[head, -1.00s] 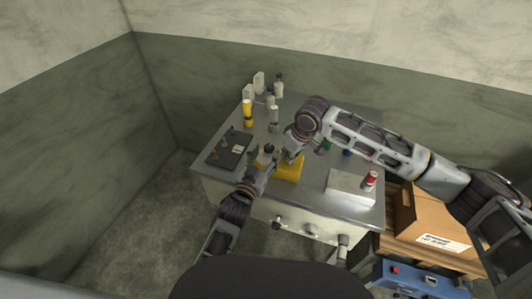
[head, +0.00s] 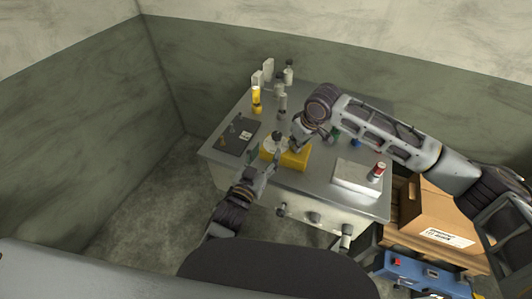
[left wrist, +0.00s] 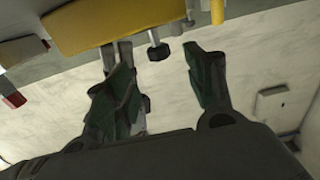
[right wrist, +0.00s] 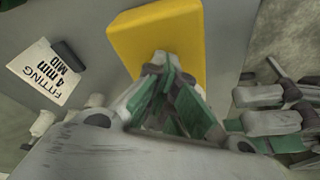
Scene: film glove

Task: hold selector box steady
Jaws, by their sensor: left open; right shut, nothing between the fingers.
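The yellow selector box (head: 296,159) sits near the front edge of the grey table. A pale round part (head: 272,143) shows at its left. My left gripper (head: 268,170) is open and empty, in front of the box's left side. In the left wrist view the yellow box (left wrist: 95,22) lies beyond the open fingers (left wrist: 160,72), apart from them, and a black-tipped knob (left wrist: 158,50) shows between. My right gripper (head: 296,143) is shut and empty at the box's far side. In the right wrist view its closed tips (right wrist: 160,62) overlap the yellow box (right wrist: 150,28); contact cannot be told.
A dark board (head: 235,138) with small pegs lies left of the box. Bottles and a yellow cylinder (head: 256,97) stand at the back left.

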